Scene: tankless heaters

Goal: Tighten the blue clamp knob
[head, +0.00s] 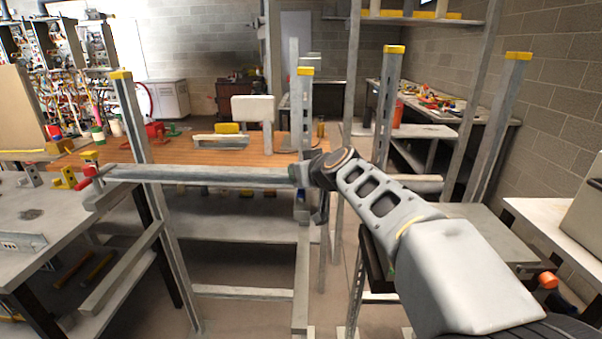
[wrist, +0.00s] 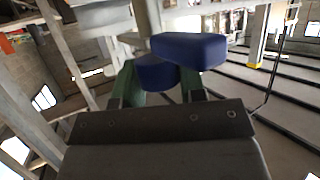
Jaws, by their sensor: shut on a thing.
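The blue clamp knob (wrist: 188,50) shows large in the wrist view, as a long rounded blue bar with a lower blue part between my green fingers. My gripper (wrist: 158,76) is shut on the knob, with one finger at each side of the lower part. In the head view my arm reaches from the lower right to the metal frame's upright (head: 304,130) at the centre. A small blue patch (head: 300,196) shows there beside my wrist. My fingertips are hard to make out in that view.
A metal frame with yellow-capped posts (head: 120,75) and a crossbar (head: 200,175) stands close in front. A grey workbench (head: 50,225) is at left, a wooden-topped bench (head: 230,150) behind. A grey table (head: 490,235) stands at right. Some floor is open at the lower middle.

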